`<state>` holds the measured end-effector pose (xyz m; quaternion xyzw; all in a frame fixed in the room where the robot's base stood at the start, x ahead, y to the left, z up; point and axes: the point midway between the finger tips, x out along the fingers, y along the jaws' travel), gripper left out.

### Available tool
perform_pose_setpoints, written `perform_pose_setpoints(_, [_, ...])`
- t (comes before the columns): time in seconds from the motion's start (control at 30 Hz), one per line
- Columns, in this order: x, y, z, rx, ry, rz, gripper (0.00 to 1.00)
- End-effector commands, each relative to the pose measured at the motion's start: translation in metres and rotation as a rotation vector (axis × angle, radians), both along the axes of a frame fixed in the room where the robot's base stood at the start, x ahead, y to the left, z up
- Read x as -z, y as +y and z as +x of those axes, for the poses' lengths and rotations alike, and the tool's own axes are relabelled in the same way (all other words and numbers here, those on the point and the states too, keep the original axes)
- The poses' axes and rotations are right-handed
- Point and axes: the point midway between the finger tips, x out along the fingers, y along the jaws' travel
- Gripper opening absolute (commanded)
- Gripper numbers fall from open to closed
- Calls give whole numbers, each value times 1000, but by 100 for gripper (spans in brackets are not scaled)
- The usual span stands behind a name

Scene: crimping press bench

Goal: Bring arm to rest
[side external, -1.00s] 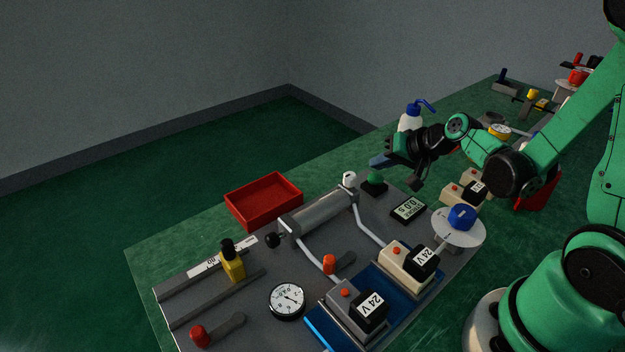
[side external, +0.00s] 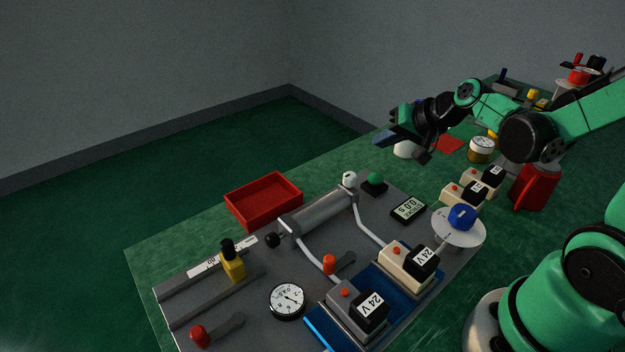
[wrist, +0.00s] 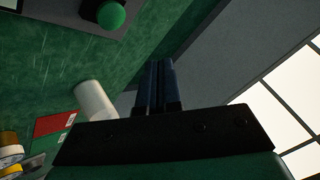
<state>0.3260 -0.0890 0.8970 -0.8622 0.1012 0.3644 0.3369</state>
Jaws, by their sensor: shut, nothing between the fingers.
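My gripper (side external: 385,142) is raised above the far part of the bench in the side external view, pointing left. Its two dark blue fingers (wrist: 156,88) lie side by side, shut and empty, in the wrist view. The fingers are clear of everything on the bench. The bottle also shows in the wrist view (wrist: 92,100), left of the fingers.
The crimping press plate carries a cylinder (side external: 318,212), a gauge (side external: 287,301), a green button (side external: 375,180) and two 24 V boxes. A red tray (side external: 264,200) sits at the left. A red jug (side external: 534,188) and a jar (side external: 480,150) stand at the right. Green bench behind the tray is bare.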

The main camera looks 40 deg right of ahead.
Motion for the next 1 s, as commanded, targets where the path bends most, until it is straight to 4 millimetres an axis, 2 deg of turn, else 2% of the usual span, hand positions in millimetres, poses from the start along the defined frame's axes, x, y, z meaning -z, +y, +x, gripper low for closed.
perform_pose_setpoints(0.27, [-1,4,-1,-15,6,-12,0])
perform_pose_setpoints(0.43, [-13,33,-13,-142,56,-127,0])
perform_pose_setpoints(0.6, [-25,68,-39,-327,111,-314,0])
perform_pose_setpoints(0.7, [-30,80,-53,-412,129,-409,0])
perform_pose_setpoints(0.83, [-33,88,-65,-479,141,-491,0])
perform_pose_setpoints(1.0, [-34,89,-70,-503,144,-522,0])
